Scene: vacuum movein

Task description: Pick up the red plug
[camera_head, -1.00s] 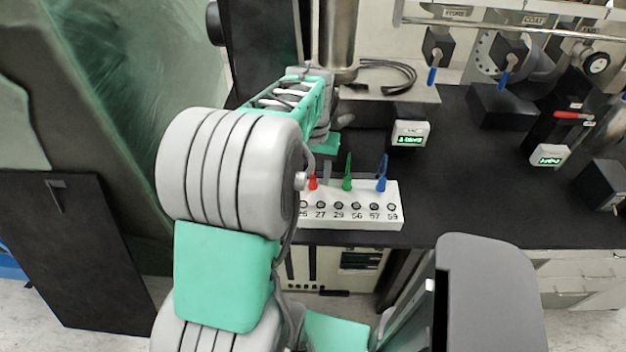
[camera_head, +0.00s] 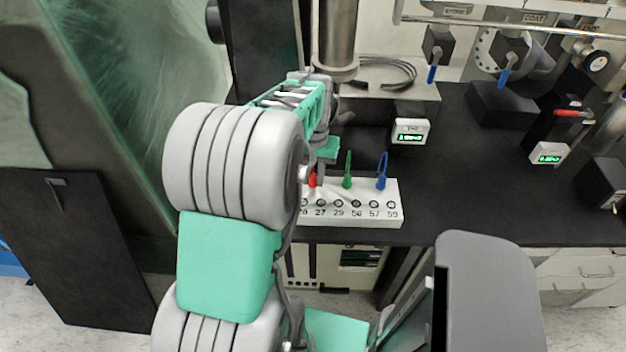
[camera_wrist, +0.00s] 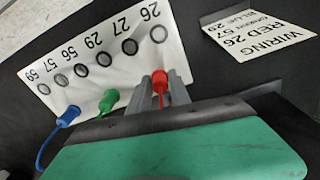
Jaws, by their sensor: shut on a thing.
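The red plug (camera_wrist: 159,78) is between the two fingers of my gripper (camera_wrist: 160,85) in the wrist view, and the fingers are shut on it. In the head view only a small part of the red plug (camera_head: 312,180) shows beside my arm. The plug is at the back edge of the white socket block (camera_wrist: 85,45); I cannot tell whether it is still seated or lifted. In the head view my gripper is mostly hidden behind my arm.
A green plug (camera_head: 347,170) and a blue plug (camera_head: 381,172) stand on the white block to the right. A wiring card (camera_wrist: 262,28) lies near the block. Small display boxes (camera_head: 410,132) and blue-handled valves (camera_head: 505,77) stand on the black bench.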

